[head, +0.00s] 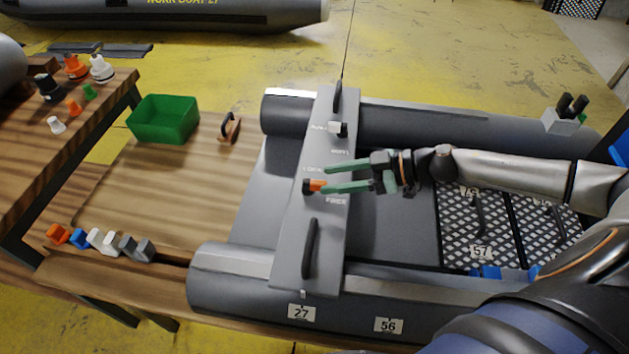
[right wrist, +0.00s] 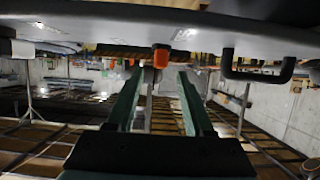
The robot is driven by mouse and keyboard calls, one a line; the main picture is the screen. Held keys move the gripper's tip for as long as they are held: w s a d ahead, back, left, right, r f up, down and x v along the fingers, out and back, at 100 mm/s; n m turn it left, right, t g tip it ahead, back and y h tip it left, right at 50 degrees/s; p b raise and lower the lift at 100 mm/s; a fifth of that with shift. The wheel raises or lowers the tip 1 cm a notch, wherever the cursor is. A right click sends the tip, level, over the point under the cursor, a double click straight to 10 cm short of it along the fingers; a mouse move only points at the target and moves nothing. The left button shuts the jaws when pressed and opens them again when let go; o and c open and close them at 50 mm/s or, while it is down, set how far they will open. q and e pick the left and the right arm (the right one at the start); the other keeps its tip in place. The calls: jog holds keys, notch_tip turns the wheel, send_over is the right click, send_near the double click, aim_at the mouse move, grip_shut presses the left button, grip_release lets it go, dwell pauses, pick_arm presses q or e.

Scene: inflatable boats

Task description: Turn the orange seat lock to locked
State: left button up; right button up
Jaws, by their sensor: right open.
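The orange seat lock (head: 314,186) is a small knob with a dark end on the grey seat board (head: 292,255) across the boat. Printed labels stand on the board at both sides of it. My right gripper (head: 326,179) is open, its green fingers reaching left over the board close to the lock. In the right wrist view the orange lock (right wrist: 161,57) shows beyond and between the fingertips (right wrist: 157,75). I cannot tell whether a finger touches it. My left gripper is not in view.
A white-and-dark knob (head: 338,129) and black handles (head: 310,248) stand on the same board. A green bin (head: 164,119) is on the wooden table (head: 160,190). Several coloured blocks and valves lie on the tables at left. Grey boat tubes (head: 240,290) flank the board.

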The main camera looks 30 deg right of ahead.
aim_at(316, 182)
jog(key=shift+x, duration=2.45)
jog(key=shift+c, duration=0.2)
grip_shut()
